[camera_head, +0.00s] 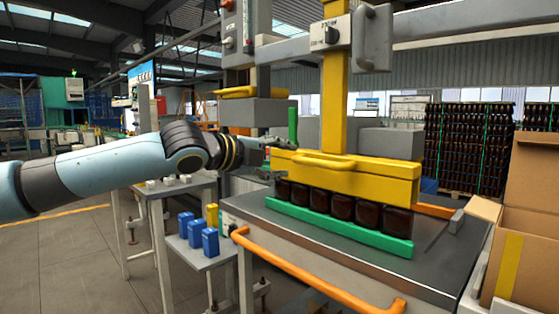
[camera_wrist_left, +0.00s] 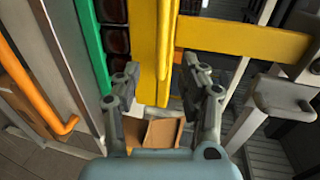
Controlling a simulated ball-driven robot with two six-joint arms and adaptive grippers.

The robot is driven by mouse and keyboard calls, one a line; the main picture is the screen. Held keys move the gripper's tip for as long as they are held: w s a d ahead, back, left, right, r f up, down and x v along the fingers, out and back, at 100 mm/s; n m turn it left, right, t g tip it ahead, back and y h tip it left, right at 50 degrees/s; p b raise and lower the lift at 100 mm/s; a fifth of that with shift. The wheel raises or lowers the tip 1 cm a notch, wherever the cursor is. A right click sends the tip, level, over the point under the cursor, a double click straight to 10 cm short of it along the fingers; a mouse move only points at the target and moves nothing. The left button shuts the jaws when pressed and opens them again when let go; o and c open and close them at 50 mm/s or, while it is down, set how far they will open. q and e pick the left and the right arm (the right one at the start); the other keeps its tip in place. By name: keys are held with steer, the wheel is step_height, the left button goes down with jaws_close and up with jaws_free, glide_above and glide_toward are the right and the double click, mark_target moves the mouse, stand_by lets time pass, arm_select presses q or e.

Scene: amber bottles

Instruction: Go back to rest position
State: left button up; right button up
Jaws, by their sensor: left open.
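My left gripper (camera_head: 272,146) reaches in from the left in the head view, beside the left end of the yellow clamp beam (camera_head: 398,172). Its two fingers are spread, with nothing held between them, in the left wrist view (camera_wrist_left: 163,78). The yellow beam (camera_wrist_left: 245,36) lies beyond the fingertips there; I cannot tell the exact gap. A row of dark amber bottles (camera_head: 340,206) stands under the beam, behind a green rail (camera_head: 340,228). Their tops are hidden by the beam. My right gripper is in neither view.
An orange handrail (camera_head: 310,272) runs along the front of the grey machine table (camera_head: 290,236). Blue blocks (camera_head: 210,241) stand on a low side table at left. An open cardboard box (camera_head: 528,225) is at right. Open floor lies at left.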

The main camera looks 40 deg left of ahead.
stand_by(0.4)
arm_select(q)
steer(key=s+a+f+n+g+y+b, duration=0.1)
steer(key=s+a+f+n+g+b, duration=0.15)
steer(key=f, duration=1.25)
steer(key=s+a+f+n+g+y+b, duration=0.15)
steer(key=f+n, duration=0.25)
steer(key=f, duration=1.1)
steer(key=s+f+n+g, duration=0.2)
steer(key=s+f, duration=0.3)
steer(key=f, duration=0.4)
steer(key=s+f+n+g, duration=0.1)
steer(key=s+f+n, duration=0.1)
steer(key=s+f, duration=0.5)
steer(key=s+d+f+n+g+b, duration=0.15)
steer(key=s+d+f, duration=0.25)
steer(key=s+f, duration=0.6)
steer(key=s+d+f+n+g, duration=0.2)
steer(key=s+d+f+g, duration=0.15)
steer(key=s+f, duration=0.65)
steer(key=s+d+f+n+g, duration=0.1)
steer(key=s+d+f, duration=0.3)
steer(key=s, duration=0.4)
steer(key=s+d+f+n+g, duration=0.1)
steer(key=s+d+f+n, duration=0.2)
steer(key=s, duration=0.5)
step_height(320, 180, down, 3)
steer(key=shift+s+d+r+n+g+h+b, duration=0.2)
steer(key=shift+s+d+n+g+h+b, duration=0.15)
steer(key=shift+d, duration=0.4)
